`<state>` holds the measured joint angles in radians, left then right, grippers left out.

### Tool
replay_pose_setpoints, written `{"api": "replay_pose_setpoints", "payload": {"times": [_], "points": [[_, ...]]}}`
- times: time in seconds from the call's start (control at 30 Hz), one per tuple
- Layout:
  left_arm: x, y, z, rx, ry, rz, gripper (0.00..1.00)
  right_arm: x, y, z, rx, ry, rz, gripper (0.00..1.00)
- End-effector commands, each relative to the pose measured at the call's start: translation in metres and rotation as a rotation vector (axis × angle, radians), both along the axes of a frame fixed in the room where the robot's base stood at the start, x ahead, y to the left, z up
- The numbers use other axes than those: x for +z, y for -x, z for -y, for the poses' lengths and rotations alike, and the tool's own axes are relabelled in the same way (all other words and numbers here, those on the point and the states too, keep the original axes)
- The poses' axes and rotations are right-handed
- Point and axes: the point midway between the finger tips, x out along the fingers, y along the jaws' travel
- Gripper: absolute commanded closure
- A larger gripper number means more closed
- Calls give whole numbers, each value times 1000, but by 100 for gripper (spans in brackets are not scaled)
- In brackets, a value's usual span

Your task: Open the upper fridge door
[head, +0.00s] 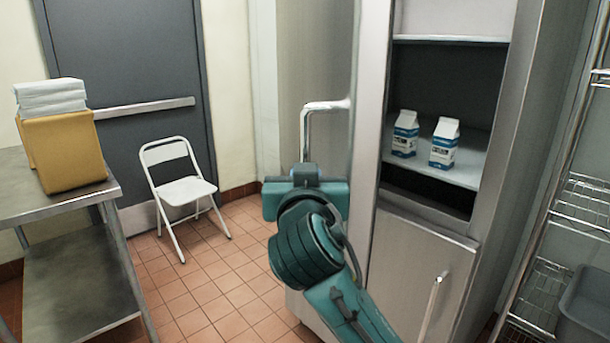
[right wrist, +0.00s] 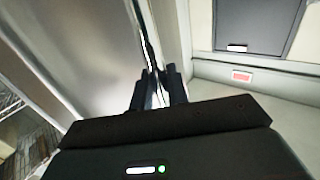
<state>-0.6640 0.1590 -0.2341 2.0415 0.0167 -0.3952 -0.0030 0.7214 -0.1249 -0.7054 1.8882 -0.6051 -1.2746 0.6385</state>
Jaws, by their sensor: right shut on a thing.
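The upper fridge door (head: 371,100) stands swung open, seen nearly edge-on in the head view. Its bent metal handle (head: 304,128) sticks out on the left side of the door. My right gripper (head: 305,168) is at the lower visible part of the handle, with my teal wrist below it. In the right wrist view, the two dark fingers (right wrist: 158,90) are closed around the bright handle bar (right wrist: 147,45). The fridge's upper compartment (head: 446,80) shows open, with two blue-and-white milk cartons (head: 424,140) on a shelf. My left gripper is not in view.
The lower fridge door (head: 415,265) is closed, with its own handle (head: 433,305). A wire rack (head: 575,200) stands at right. A white folding chair (head: 183,190) and a steel table (head: 80,197) with a tan box (head: 62,150) are left. Tiled floor between is free.

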Motion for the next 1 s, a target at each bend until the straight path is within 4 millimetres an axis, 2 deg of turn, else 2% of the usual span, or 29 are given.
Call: {"api": "replay_pose_setpoints", "payload": {"times": [0.7,0.73,0.93,1.0], "points": [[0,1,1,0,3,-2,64,0,-1,-1,1,-1,0,100],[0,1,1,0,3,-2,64,0,-1,-1,1,-1,0,82],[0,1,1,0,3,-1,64,0,-1,0,0,0,0,65],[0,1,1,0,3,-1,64,0,-1,0,0,0,0,65]]}}
